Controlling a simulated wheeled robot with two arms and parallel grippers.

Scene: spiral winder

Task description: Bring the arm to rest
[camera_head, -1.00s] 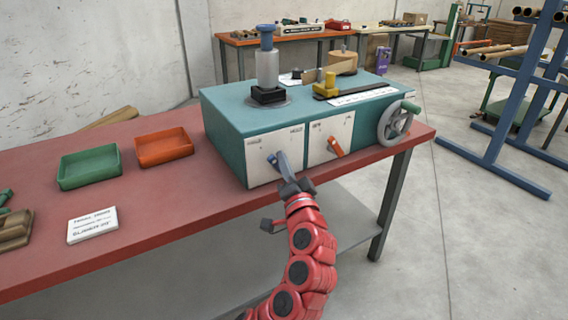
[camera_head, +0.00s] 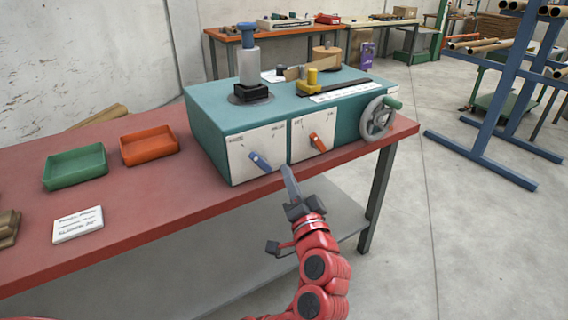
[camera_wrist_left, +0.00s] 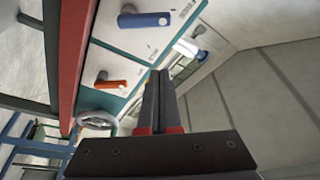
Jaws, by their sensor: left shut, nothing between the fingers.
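My left gripper (camera_head: 287,172) is shut and empty, in front of the teal winder (camera_head: 215,112) and apart from its front panels. In the left wrist view its closed fingers (camera_wrist_left: 158,78) point at the machine area. The blue lever (camera_head: 260,161) on the left white panel points down to the right; it also shows in the left wrist view (camera_wrist_left: 145,20). The orange lever (camera_head: 318,142) on the right panel shows in the left wrist view (camera_wrist_left: 112,84) too. My right gripper is not in view.
The red bench (camera_head: 130,225) holds a green tray (camera_head: 75,180), an orange tray (camera_head: 150,158) and a white card (camera_head: 78,224). A handwheel (camera_head: 378,122) sticks out at the machine's right end. A blue rack (camera_head: 497,100) stands at the right. The floor in front is free.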

